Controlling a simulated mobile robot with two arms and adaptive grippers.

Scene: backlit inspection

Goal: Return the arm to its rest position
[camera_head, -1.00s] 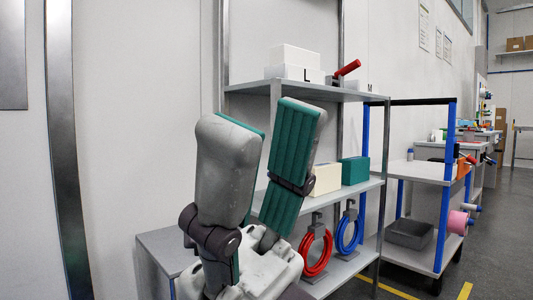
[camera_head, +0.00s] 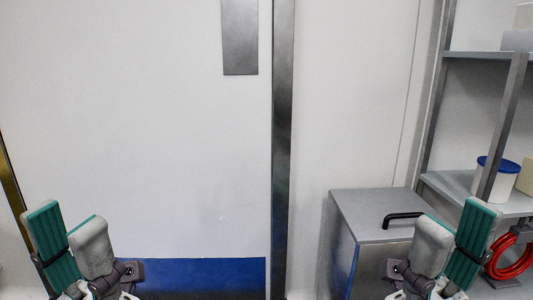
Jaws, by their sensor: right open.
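My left gripper (camera_head: 71,218) is at the bottom left of the head view, fingers up. Its grey and green fingers stand apart with nothing between them. My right gripper (camera_head: 456,214) is at the bottom right, fingers up, open and empty. It overlaps the view of a grey cabinet and a shelf rack. Both arms below the grippers are cut off by the frame's lower edge.
A grey cabinet (camera_head: 372,208) with a black handle (camera_head: 402,216) stands behind my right gripper. The rack (camera_head: 487,55) at right holds a white tub with a blue lid (camera_head: 494,175); a red coil (camera_head: 511,256) hangs below.

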